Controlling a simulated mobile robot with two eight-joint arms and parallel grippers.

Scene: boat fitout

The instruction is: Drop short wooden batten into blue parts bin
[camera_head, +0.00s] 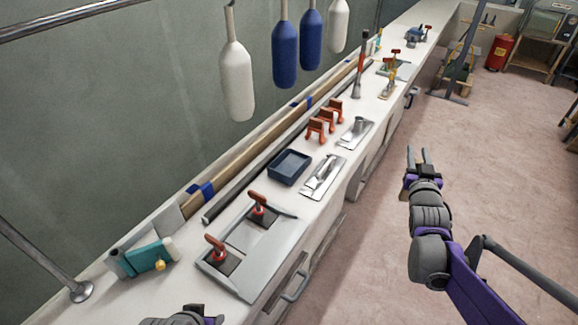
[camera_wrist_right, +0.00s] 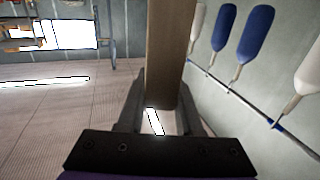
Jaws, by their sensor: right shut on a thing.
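The dark blue parts bin (camera_head: 283,182) stands on the white counter and looks empty inside. My right gripper (camera_head: 417,158) is over the floor, to the right of the counter and apart from the bin. In the right wrist view, my gripper's fingers (camera_wrist_right: 163,100) are shut on a brown wooden batten (camera_wrist_right: 171,50), which extends away from the jaws.
Orange clamps (camera_head: 320,125) and metal plates (camera_head: 324,178) lie near the bin. A grey panel (camera_head: 250,265) with red-handled clamps lies nearer. Long strips run along the wall behind. White and blue fenders (camera_head: 285,55) hang above the counter.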

